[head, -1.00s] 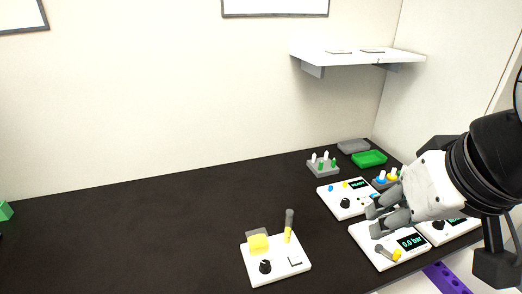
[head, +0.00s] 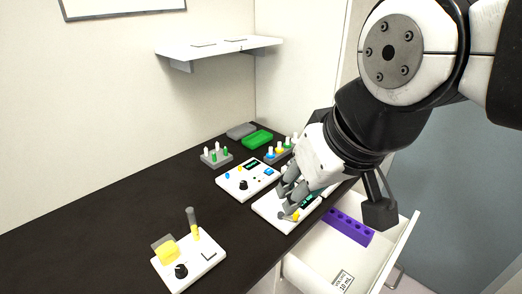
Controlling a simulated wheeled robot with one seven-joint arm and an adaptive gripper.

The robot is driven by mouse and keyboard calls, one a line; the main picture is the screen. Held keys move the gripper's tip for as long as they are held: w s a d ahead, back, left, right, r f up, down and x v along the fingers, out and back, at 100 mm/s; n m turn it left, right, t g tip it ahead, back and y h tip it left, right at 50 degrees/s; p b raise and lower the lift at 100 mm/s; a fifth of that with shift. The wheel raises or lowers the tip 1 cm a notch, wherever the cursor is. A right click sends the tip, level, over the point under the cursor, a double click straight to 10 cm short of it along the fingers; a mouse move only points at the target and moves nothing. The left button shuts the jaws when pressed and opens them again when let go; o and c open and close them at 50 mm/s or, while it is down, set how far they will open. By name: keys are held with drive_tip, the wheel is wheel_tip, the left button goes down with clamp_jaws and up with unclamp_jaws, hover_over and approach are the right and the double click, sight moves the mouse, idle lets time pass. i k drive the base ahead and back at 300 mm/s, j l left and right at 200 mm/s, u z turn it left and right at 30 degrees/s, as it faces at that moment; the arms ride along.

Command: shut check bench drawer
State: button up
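The check bench drawer (head: 404,245) is a white drawer under the dark bench top (head: 120,222), pulled out at the lower right of the head view. A purple block with round holes (head: 350,227) and a label reading 10 mL (head: 343,281) lie inside it. My gripper (head: 288,190) is above the white panels on the bench, up and left of the drawer and apart from it. Its grey fingers point down and left; whether they are apart or closed is unclear. My wrist and arm hide part of the bench's right end.
A white panel with a yellow lever (head: 190,262) stands at the bench's front. More panels (head: 248,180), a grey rack with pegs (head: 217,157) and a green tray (head: 257,139) stand farther back. A white shelf (head: 218,47) is on the wall. Floor shows right of the drawer.

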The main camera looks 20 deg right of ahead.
sight(312, 265)
drive_tip(key=k+z, duration=0.25)
drive_tip(key=z, duration=0.15)
drive_tip(key=k+z, duration=0.25)
drive_tip(key=z, duration=0.15)
drive_tip(key=k+z, duration=0.25)
drive_tip(key=z, duration=0.2)
